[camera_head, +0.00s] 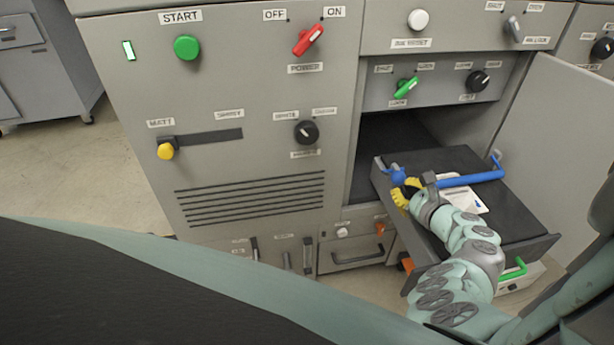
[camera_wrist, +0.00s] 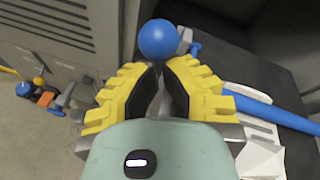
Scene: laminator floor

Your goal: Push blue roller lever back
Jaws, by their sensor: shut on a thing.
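The blue roller lever's round knob (camera_head: 397,174) is at the left edge of the pulled-out dark drawer (camera_head: 525,221). In the wrist view the blue knob (camera_wrist: 158,39) stands just beyond the yellow fingertips. My gripper (camera_head: 404,190) reaches over the drawer from the front. In the wrist view my gripper (camera_wrist: 160,72) has its fingertips drawn together at the near side of the knob, and the lever's stem is hidden there. A blue roller bar (camera_head: 472,178) runs across the drawer to the right.
A white part (camera_head: 468,197) lies in the drawer under the roller bar. An open cabinet door (camera_head: 560,150) stands to the right. The control panel (camera_head: 230,110) with buttons and switches is to the left. A green handle (camera_head: 514,270) is below the drawer. Open floor (camera_head: 60,175) lies at far left.

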